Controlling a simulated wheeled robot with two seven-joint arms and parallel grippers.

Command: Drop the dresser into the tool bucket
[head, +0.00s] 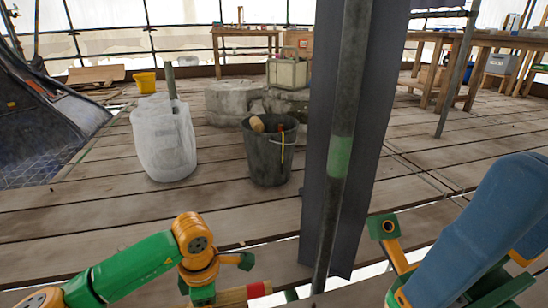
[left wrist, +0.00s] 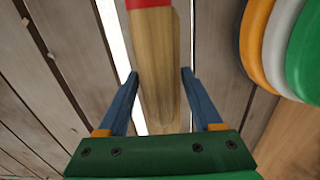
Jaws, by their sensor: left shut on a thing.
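The dresser, a wooden bar (left wrist: 157,70) with a red end, lies between the two blue fingers of my left gripper (left wrist: 160,80) in the left wrist view; the gripper is shut on it. In the head view the bar (head: 236,295) shows at the bottom edge, its red band to the right, beside my green and orange left arm. The tool bucket (head: 268,160) is dark, upright on the planks, farther off and apart from the dresser. It holds a wooden-headed tool (head: 257,124) and other tools. My right arm shows at the right; its fingers are out of sight.
A grey upright pole (head: 341,150) with dark sheeting (head: 358,170) stands right of the bucket. A white sack (head: 163,140) stands left of it, with stone blocks (head: 230,100) behind. Gaps show between planks. The planks in front of the bucket are clear.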

